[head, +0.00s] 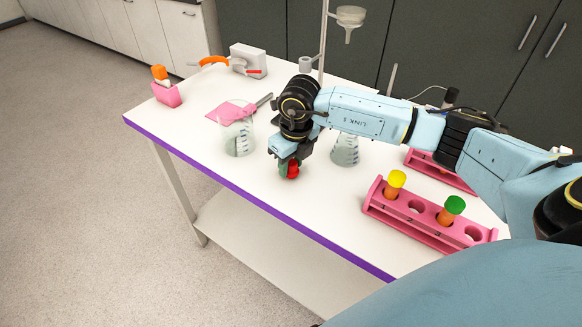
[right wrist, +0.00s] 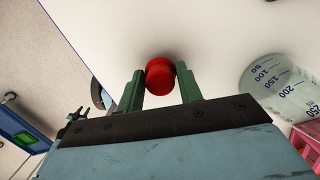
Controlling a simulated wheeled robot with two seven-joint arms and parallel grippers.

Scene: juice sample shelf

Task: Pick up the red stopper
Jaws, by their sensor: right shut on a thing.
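The red stopper (head: 293,171) is at the tip of my right gripper (head: 288,168), low over the white table near its front edge. In the right wrist view the red stopper (right wrist: 160,76) sits between the two green fingers of my right gripper (right wrist: 161,85), which are shut on it from both sides. I cannot tell whether the stopper touches the table. My left gripper is not in view.
A glass beaker (head: 238,139) stands left of my right gripper and a flask (head: 345,150) stands right of it. A pink rack (head: 400,219) holds tubes with a yellow stopper (head: 397,178) and a green stopper (head: 455,204). A small pink holder (head: 167,96) is at the far left corner.

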